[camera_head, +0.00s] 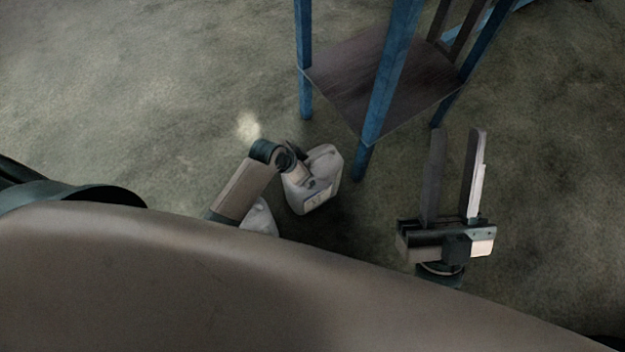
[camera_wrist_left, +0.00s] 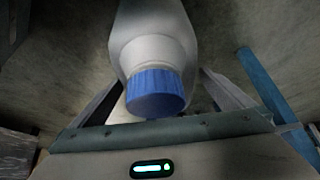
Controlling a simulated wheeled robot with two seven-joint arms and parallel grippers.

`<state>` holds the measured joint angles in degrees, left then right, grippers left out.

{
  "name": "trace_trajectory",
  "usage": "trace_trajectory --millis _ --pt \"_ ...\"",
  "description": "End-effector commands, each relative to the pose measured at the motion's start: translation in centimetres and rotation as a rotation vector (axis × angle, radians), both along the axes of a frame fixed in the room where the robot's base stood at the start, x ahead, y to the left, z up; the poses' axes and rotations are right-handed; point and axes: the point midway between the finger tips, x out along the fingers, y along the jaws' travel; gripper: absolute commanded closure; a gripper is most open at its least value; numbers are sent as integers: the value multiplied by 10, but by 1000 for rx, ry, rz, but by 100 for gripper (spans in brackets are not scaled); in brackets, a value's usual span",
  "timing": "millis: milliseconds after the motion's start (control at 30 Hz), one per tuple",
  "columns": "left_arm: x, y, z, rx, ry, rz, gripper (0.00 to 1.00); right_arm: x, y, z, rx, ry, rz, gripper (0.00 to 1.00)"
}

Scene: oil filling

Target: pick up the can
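The can is a pale jug (camera_head: 325,175) standing on the floor near the blue-legged table in the head view. In the left wrist view the can (camera_wrist_left: 155,35) shows close up, with its blue ribbed cap (camera_wrist_left: 156,92) facing the camera. My left gripper (camera_head: 298,160) is at the can's top and partly hides it. In the left wrist view its two fingers (camera_wrist_left: 160,80) are spread on either side of the can; firm contact is not visible. My right gripper (camera_head: 458,132) is open and empty, to the right of the can.
A table with blue legs (camera_head: 381,75) and a dark lower shelf (camera_head: 350,70) stands just behind the can. A second pale object (camera_head: 261,217) shows partly behind my left arm. The floor (camera_head: 130,80) at the left is clear.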

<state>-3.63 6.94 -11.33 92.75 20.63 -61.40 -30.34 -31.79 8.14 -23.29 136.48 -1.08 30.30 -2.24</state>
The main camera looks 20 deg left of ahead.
Motion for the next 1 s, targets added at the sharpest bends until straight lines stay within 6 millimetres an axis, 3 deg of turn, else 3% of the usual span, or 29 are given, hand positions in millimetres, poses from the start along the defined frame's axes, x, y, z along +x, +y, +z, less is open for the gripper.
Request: trace_trajectory --millis 33,233,267,567,767,967,1000 --pt "0 0 0 0 0 0 10 0 0 0 0 0 0 69" --pt "0 0 0 0 0 0 57 0 0 0 1 0 -1 69" --pt "0 0 0 -1 -1 0 60 0 0 0 1 0 -1 69" --pt "0 0 3 0 -1 0 60 0 0 1 0 2 -1 69" --pt "1 0 17 0 -3 -1 60 2 5 -1 -12 43 6 69" --pt "1 0 48 1 -4 -2 60 -10 25 -39 -63 245 51 69" --pt "-2 -7 47 -2 -1 -2 60 -4 24 -44 -74 267 47 69"
